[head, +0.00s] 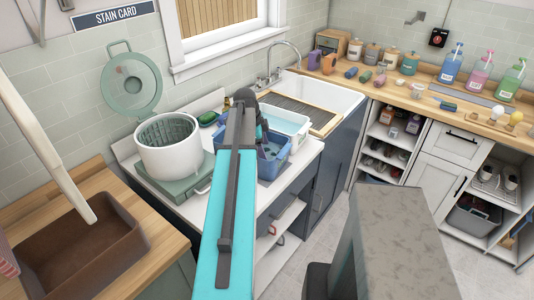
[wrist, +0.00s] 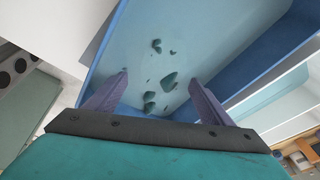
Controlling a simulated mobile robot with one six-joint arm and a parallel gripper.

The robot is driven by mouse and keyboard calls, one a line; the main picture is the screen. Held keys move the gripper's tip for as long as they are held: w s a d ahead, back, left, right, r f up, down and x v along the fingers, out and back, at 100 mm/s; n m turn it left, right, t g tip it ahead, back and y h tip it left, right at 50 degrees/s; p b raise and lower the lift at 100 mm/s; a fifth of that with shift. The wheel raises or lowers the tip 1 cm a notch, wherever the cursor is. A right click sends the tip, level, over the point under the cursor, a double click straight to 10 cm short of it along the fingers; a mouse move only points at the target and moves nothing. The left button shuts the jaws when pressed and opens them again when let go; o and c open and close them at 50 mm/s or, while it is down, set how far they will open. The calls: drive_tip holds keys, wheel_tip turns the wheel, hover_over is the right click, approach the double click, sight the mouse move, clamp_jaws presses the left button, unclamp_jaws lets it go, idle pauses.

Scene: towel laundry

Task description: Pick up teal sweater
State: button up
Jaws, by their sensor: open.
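A blue basin (head: 283,163) stands on the white counter in the head view, partly hidden behind my arm. In the wrist view the basin (wrist: 232,88) holds pale blue-green water. Several dark teal patches (wrist: 168,82) break the water's surface. They may be parts of the teal sweater, mostly under water, but I cannot tell for sure. My gripper (wrist: 158,80) is open and empty over the basin, its two fingers apart on either side of the patches. I cannot tell how far the fingertips are from the water.
A clear tub (head: 291,122) stands just behind the basin, then the white sink (head: 345,100). A white pot-like washer (head: 168,150) with its lid raised stands to the left. A wooden counter with bottles (head: 452,62) runs along the right.

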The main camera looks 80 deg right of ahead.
sight(266, 150)
drive_tip(key=shift+p+x, duration=0.35)
drive_tip(key=shift+x, duration=0.85)
drive_tip(key=c, duration=1.8)
drive_tip(key=shift+r, duration=0.2)
wheel_tip(266, 150, up, 18)
drive_tip(key=b, duration=0.4)
drive_tip(key=shift+b, duration=0.35)
drive_tip(key=shift+f, duration=0.15)
